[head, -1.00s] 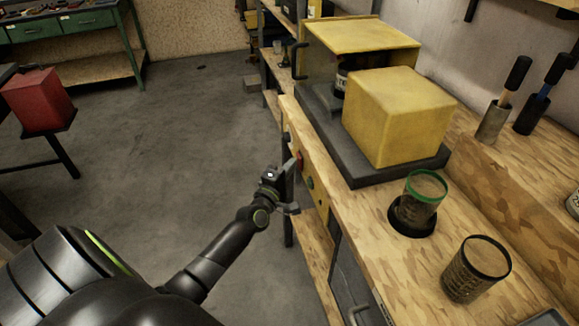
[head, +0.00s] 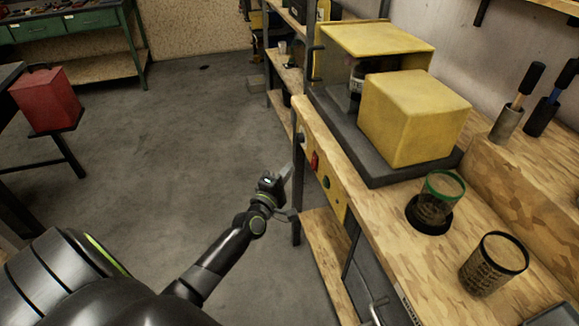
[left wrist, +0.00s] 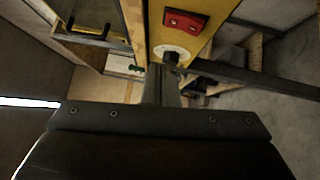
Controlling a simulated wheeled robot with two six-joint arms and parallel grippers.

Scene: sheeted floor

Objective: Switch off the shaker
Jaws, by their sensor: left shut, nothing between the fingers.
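The shaker is a machine with yellow box-shaped parts (head: 415,118) on a dark base (head: 385,172) on the workbench. A yellow control panel (head: 338,198) on the bench's front edge carries a red switch (head: 315,160), a green button (head: 326,181) and a black knob (head: 300,138). The red switch (left wrist: 185,21) and the knob on a white dial (left wrist: 172,55) show in the left wrist view. My left gripper (head: 287,172) is shut and empty, just left of the panel with a visible gap. In the left wrist view its fingers (left wrist: 166,85) point toward the knob. My right gripper is not in view.
A green-rimmed jar (head: 440,190) sits in a black holder (head: 428,222) on the bench. A dark-rimmed jar (head: 493,262) stands nearer. Two handled tools (head: 527,78) stand in holders behind. A red can (head: 47,98) is at the left. The floor (head: 190,140) between is clear.

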